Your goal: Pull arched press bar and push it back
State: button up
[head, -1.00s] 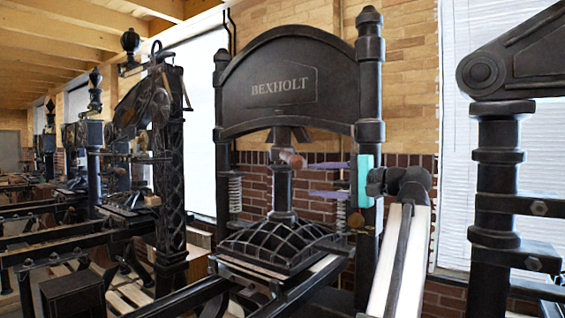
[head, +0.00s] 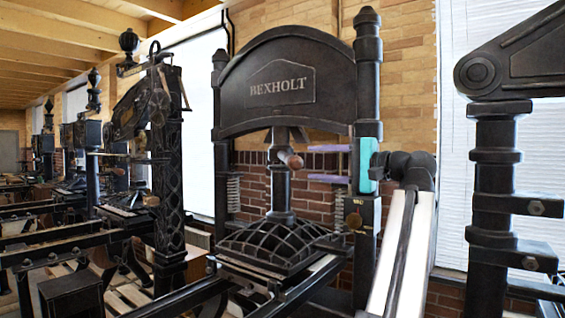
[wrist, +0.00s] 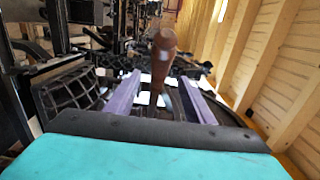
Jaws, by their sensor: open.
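The press (head: 280,90) is black, with an arched top lettered BEXHOLT. Its bar ends in a brown wooden grip (head: 291,160), which shows at the central column under the arch. In the wrist view the grip (wrist: 164,42) stands up ahead, with a dark shaft below it, in line with the gap between my fingers. My gripper (head: 309,163) has two purple fingers, spread apart and empty. In the head view their tips end just right of the grip. It also shows in the wrist view (wrist: 160,80). I cannot tell whether the fingers overlap the bar in depth.
A latticed black platen (head: 270,245) lies below the column. Another press (head: 168,170) stands at the left and a black post (head: 495,170) at the right. A brick wall is behind.

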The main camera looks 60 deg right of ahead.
jog(key=w+d+p, duration=0.1)
jog(key=w, duration=1.1)
jog(key=shift+w+d, duration=0.15)
grip_shut()
